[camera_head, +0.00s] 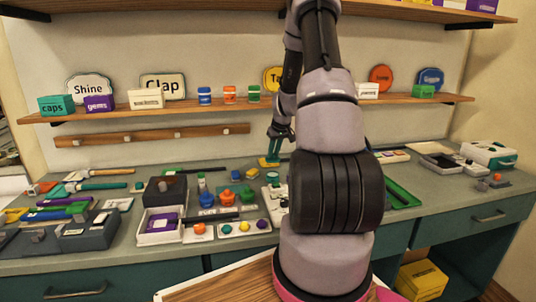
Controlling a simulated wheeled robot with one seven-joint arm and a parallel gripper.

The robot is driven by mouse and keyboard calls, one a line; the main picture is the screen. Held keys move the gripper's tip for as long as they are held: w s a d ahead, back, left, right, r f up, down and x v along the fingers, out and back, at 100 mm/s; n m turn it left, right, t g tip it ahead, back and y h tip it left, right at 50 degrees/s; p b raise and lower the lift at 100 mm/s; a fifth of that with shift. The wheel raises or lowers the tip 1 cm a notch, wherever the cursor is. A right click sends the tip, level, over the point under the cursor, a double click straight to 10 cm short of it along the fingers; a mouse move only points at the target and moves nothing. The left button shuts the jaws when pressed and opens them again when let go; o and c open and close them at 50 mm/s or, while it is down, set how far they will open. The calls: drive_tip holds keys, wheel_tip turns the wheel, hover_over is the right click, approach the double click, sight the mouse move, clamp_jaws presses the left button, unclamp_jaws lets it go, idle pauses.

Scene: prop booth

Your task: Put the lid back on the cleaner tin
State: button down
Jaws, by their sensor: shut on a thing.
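My gripper (274,156) is far off over the back of the counter, left of my forearm. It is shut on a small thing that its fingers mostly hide. A flat yellow piece (266,163) shows right at the fingertips; I cannot tell whether it is held or lies under them. I cannot tell for sure which thing is the cleaner tin or its lid. Small pots stand in front of the gripper: a blue one (207,200), an orange one (228,195) and a green one (224,177). My arm hides the counter's middle.
A white bin (158,237) and a dark box (165,190) stand left of the pots. A tray with coloured rounds (244,228) is in front. Brushes (105,173) and dark bins lie at far left. A green tray (400,197) is right of my arm. A shelf (230,103) runs above.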

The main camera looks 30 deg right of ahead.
sight(275, 159)
drive_tip(key=shift+f, duration=2.85)
drive_tip(key=shift+f, duration=0.15)
drive_tip(key=shift+c, duration=1.2)
unclamp_jaws()
drive_tip(key=shift+r, duration=3.5)
